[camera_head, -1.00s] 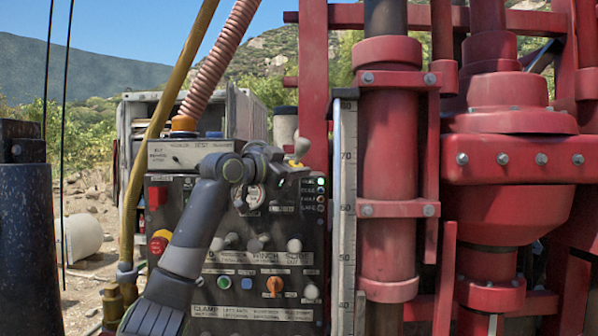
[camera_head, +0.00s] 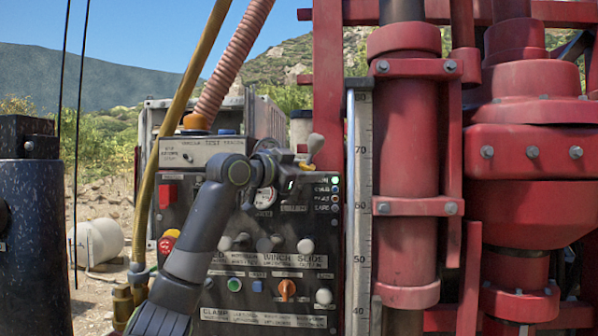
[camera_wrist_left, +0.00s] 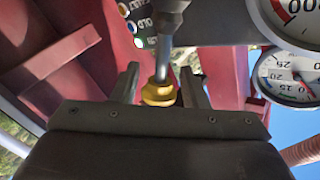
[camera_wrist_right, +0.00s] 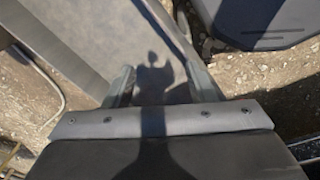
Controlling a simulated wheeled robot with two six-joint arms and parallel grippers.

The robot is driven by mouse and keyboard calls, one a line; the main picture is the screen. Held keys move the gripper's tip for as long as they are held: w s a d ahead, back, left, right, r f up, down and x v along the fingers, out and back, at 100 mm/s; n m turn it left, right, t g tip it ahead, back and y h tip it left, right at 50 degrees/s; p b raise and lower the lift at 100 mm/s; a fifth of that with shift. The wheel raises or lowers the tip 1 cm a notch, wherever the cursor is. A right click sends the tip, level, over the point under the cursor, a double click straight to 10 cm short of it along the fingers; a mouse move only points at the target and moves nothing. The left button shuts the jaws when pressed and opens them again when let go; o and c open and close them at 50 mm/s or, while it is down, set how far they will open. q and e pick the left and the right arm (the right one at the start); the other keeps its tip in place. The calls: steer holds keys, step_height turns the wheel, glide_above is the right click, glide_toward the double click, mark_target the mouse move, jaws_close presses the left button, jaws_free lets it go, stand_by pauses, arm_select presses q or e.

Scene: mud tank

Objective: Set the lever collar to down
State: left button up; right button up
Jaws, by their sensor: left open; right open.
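The lever collar (camera_wrist_left: 158,92) is a yellow ring on a grey metal lever, on the upper right of the dark control panel (camera_head: 222,285). My left gripper (camera_head: 298,172) is at the lever. In the left wrist view its two open fingers (camera_wrist_left: 160,85) stand on either side of the collar, with gaps visible. Whether the collar is up or down is hard to tell. My right gripper (camera_wrist_right: 163,82) is open and empty; it is outside the head view.
Pressure gauges (camera_wrist_left: 290,75) are close to the left gripper. Red rig frame (camera_head: 328,100) and a scale strip (camera_head: 360,230) stand right of the panel. Below the right gripper are a grey flat surface (camera_wrist_right: 75,50) and gravelly ground. Hoses (camera_head: 228,65) rise behind the panel.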

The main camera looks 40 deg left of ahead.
arm_select(q)
steer(key=shift+s, duration=0.25)
arm_select(e)
steer(key=f+b, duration=0.5)
steer(key=f, duration=0.1)
steer(key=f+b, duration=0.2)
steer(key=b, duration=0.1)
steer(key=shift+w+f+b, duration=0.35)
steer(key=shift+f, duration=0.15)
arm_select(q)
steer(key=s+a, duration=0.3)
steer(key=s, duration=1.3)
steer(key=shift+s, duration=0.35)
arm_select(e)
steer(key=shift+a, duration=0.1)
